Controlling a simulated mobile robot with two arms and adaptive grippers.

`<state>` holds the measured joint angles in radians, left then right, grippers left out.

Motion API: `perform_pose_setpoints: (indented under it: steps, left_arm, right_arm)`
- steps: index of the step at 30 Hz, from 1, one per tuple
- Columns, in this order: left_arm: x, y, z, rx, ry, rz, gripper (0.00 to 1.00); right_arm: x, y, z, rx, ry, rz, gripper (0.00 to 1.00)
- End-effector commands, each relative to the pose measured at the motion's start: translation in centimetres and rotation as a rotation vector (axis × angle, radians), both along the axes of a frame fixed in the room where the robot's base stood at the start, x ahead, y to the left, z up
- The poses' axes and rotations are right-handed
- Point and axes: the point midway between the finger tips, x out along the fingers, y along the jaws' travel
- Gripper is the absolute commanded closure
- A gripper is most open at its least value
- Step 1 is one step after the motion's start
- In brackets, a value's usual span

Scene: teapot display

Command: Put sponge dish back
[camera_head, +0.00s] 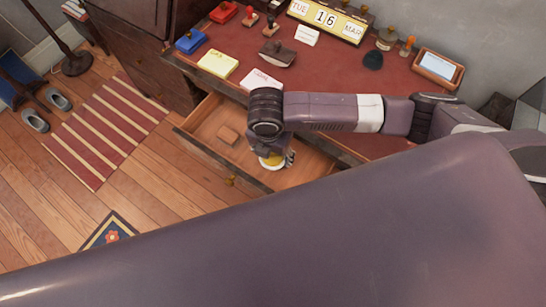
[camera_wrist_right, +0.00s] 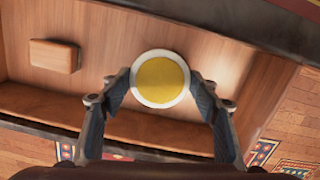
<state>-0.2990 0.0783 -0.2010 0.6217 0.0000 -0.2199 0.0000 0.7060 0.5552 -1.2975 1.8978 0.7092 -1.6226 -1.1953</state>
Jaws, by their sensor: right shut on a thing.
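The sponge dish (camera_head: 270,162) is a small round white dish with a yellow sponge surface. In the right wrist view the dish (camera_wrist_right: 160,79) sits between the two fingers of my right gripper (camera_wrist_right: 162,88), which is shut on it. In the head view my right gripper (camera_head: 275,157) points down into the open desk drawer (camera_head: 204,112), with the dish at its tips. I cannot tell whether the dish touches the drawer floor. My right wrist hides part of the dish in the head view. My left gripper is not in view.
A brown block (camera_head: 228,135) lies in the drawer, left of the dish. The red desk top (camera_head: 330,75) holds a calendar (camera_head: 326,19), a yellow note pad (camera_head: 218,64), stamps and a brown blotter (camera_head: 278,53). A large purple-grey part of me covers the lower right.

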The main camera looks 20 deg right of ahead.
Motion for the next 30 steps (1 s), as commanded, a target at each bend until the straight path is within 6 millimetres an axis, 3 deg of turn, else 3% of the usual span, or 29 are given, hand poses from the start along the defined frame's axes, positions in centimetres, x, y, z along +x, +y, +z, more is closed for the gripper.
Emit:
perform_pose_setpoints:
  steps: [6,17,18,22,30]
  left_arm:
    - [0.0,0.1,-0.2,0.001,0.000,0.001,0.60]
    - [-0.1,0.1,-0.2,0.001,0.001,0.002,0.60]
    - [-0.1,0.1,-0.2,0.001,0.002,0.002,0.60]
    - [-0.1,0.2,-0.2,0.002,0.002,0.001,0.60]
    - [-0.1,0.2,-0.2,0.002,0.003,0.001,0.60]
  right_arm:
    - [0.0,0.0,-3.0,0.000,0.001,0.000,0.79]
    - [0.0,0.0,-3.4,-0.001,0.000,-0.001,0.79]
    - [0.0,0.0,-3.4,-0.001,0.000,0.000,0.40]
    - [0.0,0.0,-3.3,-0.001,0.001,0.000,0.27]
    - [0.0,0.0,-3.3,-0.001,0.001,0.000,0.27]
